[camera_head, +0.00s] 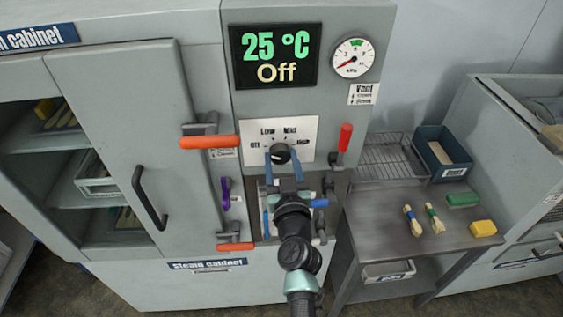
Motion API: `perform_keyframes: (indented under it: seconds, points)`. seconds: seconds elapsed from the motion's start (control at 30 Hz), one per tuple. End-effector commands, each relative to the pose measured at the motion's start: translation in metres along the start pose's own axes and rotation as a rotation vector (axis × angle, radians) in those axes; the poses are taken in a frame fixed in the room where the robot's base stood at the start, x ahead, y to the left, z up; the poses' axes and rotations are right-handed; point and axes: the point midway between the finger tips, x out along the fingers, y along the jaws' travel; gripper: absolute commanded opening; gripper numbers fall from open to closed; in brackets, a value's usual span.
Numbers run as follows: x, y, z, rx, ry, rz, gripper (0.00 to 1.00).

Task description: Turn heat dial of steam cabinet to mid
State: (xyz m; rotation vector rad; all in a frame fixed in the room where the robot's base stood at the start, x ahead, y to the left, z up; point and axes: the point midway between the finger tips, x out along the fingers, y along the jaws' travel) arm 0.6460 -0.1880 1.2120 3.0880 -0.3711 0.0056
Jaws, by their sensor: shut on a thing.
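The heat dial (280,153) is a black knob on a white plate (305,132) marked Off, Low, Mid and High. It sits on the front panel of the grey steam cabinet (115,130). My gripper (281,158) has its two blue fingers on either side of the dial, shut on it. The dial's pointer is too small to read for certain. The display (276,55) above shows 25 °C and Off in lit letters. My arm comes up from below and hides the lower part of the panel.
Orange handles (209,141) stick out left of the dial, and a red-gripped lever (344,137) stands to its right. A pressure gauge (353,58) is at upper right.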

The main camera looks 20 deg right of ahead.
Motion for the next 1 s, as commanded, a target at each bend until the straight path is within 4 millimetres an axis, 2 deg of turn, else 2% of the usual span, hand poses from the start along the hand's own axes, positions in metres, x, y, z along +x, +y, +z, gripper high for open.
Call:
perform_keyframes:
  seconds: [1.0]
  points:
    - [-0.0001, 0.0007, 0.0022, 0.956, 0.038, 0.008, 0.03]
